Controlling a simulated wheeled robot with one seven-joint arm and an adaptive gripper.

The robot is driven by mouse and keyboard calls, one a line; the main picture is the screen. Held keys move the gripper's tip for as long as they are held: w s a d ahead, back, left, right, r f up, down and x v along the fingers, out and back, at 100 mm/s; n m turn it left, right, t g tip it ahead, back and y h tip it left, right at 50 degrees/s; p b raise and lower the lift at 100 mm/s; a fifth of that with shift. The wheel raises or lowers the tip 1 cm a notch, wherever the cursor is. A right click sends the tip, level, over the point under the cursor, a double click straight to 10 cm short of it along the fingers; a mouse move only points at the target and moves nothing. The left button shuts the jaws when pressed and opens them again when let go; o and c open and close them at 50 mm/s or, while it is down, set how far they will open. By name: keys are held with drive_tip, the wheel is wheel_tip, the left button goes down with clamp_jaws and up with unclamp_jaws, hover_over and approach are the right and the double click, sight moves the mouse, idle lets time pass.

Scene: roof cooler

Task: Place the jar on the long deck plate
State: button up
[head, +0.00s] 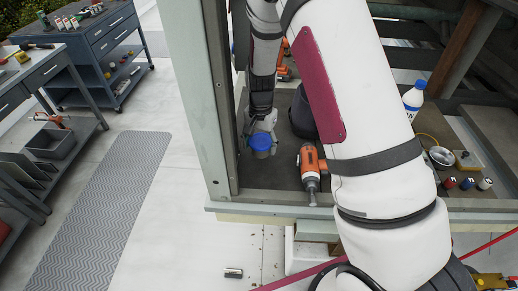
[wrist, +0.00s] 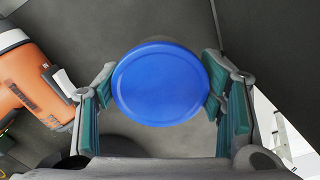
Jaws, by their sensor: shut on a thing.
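The jar (head: 262,153) has a blue lid and a paler body, and it is upright near the left post of the cooler frame. Its round blue lid (wrist: 160,85) fills the middle of the wrist view and hides the body below. My gripper (head: 264,126) comes down from above and is shut on the jar, with green-padded fingers on both sides of the lid in the wrist view (wrist: 158,95). A dark grey deck surface (head: 283,178) lies under the jar. I cannot tell whether the jar touches it, or whether this is the long deck plate.
An orange drill (head: 309,168) lies right of the jar; an orange tool (wrist: 28,85) shows left in the wrist view. A dark rounded object (head: 301,115) stands behind. A white bottle (head: 413,98), a gauge (head: 441,156) and small cans (head: 467,184) are further right. The frame post (head: 205,95) is close left.

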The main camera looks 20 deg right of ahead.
sight(259, 139)
drive_tip(key=shift+w, duration=0.3)
drive_tip(key=shift+w+a+f+p, duration=0.15)
drive_tip(key=shift+f+p, duration=0.1)
drive_tip(key=shift+f, duration=0.65)
drive_tip(key=shift+w+d+f+p, duration=0.1)
drive_tip(key=shift+w+f+p, duration=0.1)
drive_tip(key=shift+f, duration=0.65)
drive_tip(key=shift+f, duration=0.15)
drive_tip(key=o, duration=1.3)
wheel_tip(259, 139, up, 12)
drive_tip(key=shift+r+b, duration=0.15)
drive_tip(key=shift+b, duration=0.8)
